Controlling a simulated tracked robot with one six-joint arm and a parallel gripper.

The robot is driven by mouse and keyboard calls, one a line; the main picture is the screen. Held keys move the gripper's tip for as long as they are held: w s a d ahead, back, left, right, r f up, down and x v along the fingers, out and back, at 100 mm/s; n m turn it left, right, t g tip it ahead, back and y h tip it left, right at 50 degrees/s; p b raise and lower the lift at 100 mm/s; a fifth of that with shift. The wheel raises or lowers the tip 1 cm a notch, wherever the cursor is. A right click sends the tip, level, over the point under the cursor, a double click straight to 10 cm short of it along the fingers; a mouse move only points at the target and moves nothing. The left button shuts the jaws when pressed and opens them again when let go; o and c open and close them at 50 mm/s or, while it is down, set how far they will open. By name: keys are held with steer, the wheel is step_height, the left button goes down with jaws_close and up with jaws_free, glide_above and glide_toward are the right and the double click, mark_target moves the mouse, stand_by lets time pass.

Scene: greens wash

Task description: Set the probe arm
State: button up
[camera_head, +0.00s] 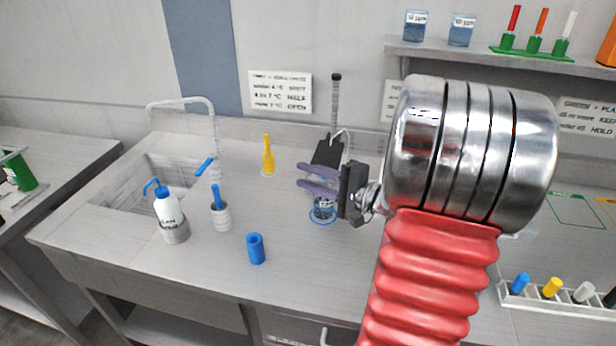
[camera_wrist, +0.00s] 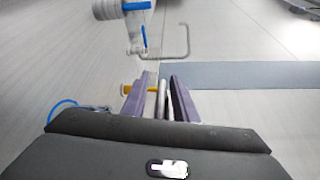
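The probe stand has a dark base (camera_head: 328,152) and an upright ribbed rod (camera_head: 336,104) with a black top, at the back of the counter. A thin pale curved arm (camera_head: 343,131) reaches from it toward my gripper, which hides its far end. My gripper (camera_head: 304,184) has purple fingers with a gap between them, above a small labelled beaker (camera_head: 323,205) ringed in blue. In the wrist view the fingers (camera_wrist: 162,80) stand on either side of a pale rod (camera_wrist: 163,101). The rod does not look clamped; I cannot tell whether it is the probe arm.
A yellow bottle (camera_head: 268,158) stands left of my gripper. A wash bottle (camera_head: 167,207), a white cup (camera_head: 220,216) and a blue cylinder (camera_head: 256,248) stand nearer the front. A sink (camera_head: 150,185) is at left. A vial rack (camera_head: 560,303) is at right.

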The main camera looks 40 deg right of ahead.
steer(key=shift+w, duration=0.15)
jaws_close()
steer(key=shift+f, duration=0.1)
stand_by(0.5)
